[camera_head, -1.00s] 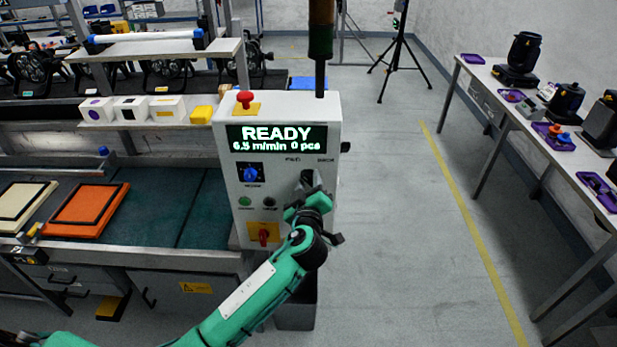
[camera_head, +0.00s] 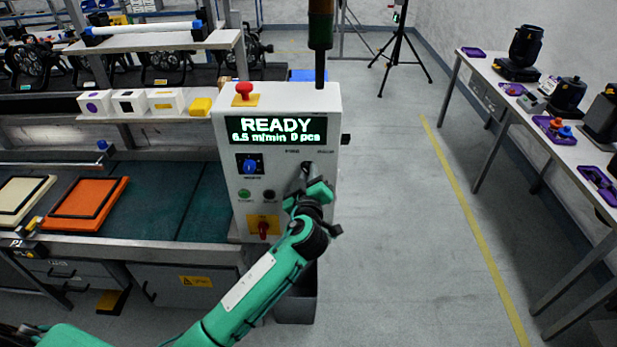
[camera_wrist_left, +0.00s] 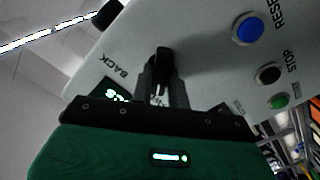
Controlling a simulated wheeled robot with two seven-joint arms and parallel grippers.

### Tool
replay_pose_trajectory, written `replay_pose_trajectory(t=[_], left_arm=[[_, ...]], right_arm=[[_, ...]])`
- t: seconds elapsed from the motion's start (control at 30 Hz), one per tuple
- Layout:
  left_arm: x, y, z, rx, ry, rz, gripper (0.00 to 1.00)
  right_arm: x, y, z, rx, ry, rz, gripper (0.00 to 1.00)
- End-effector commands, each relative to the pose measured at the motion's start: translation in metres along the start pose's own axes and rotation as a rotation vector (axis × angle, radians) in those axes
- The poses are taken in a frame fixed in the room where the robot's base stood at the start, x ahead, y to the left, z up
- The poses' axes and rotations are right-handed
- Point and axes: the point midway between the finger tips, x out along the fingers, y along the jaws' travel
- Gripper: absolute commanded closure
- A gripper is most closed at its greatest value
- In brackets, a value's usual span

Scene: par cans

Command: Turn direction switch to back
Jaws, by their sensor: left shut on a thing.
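The direction switch (camera_wrist_left: 162,62) is a black knob on the pale control panel, seen in the left wrist view beside the printed word BACK. My left gripper (camera_wrist_left: 161,82) is shut on this knob, one finger on each side of it. In the head view the left gripper (camera_head: 308,170) is at the right part of the control panel (camera_head: 229,186), below the small direction labels. There the knob is mostly hidden by the gripper, and its exact setting is hard to tell. The panel's display (camera_head: 277,131) reads READY, 6.5 m/min, 0 pcs. My right gripper is out of view.
A blue knob (camera_head: 249,167), a green button (camera_head: 243,195) and a red switch (camera_head: 263,229) sit left of my gripper on the panel. A red mushroom button (camera_head: 243,89) is on top. Clear floor lies right of the panel, before a long table (camera_head: 540,130).

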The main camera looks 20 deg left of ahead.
Motion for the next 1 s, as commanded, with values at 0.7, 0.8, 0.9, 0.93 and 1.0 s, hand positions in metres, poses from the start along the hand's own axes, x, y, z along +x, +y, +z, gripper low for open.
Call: replay_pose_trajectory(t=[0.7,0.8,0.9,0.93,1.0], left_arm=[[0.000,0.002,0.001,0.527,-0.001,-0.002,1.00],[0.000,0.002,0.001,0.624,0.000,-0.001,1.00],[0.000,0.003,0.001,0.719,0.000,-0.001,1.00],[0.000,0.003,0.001,0.748,0.000,-0.002,1.00],[0.000,0.003,0.001,0.815,0.000,-0.002,1.00]], right_arm=[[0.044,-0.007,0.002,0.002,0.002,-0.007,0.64],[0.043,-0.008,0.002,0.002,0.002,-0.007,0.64],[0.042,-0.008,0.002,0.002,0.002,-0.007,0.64],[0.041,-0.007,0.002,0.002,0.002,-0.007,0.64],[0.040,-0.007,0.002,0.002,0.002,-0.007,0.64]])
